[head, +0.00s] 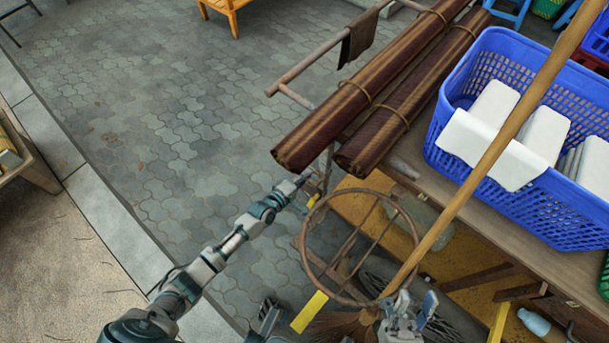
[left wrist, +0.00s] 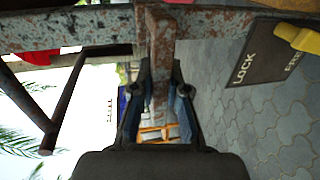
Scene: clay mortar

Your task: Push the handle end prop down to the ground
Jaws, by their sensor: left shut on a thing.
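The handle end prop appears in the left wrist view as a narrow, rusty, mottled bar (left wrist: 160,32) coming down from a wider rusty beam. My left gripper (left wrist: 162,72) is shut on this bar, with one finger on each side. In the head view my left gripper (head: 308,178) is at the end of the cart's handle, below the rolled brown bundles, and the prop is mostly hidden there. My right gripper (head: 414,308) is low by the broom, its fingers apart and seemingly empty. Whether the prop touches the ground cannot be seen.
A dark plate (left wrist: 258,60) reading LOCK, with a yellow piece (left wrist: 298,38), is beside the bar. A rusty wheel ring (head: 305,250), a broom (head: 470,185), rolled bundles (head: 350,105) and a blue basket (head: 540,215) crowd the right. Paving on the left (head: 150,110) is clear.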

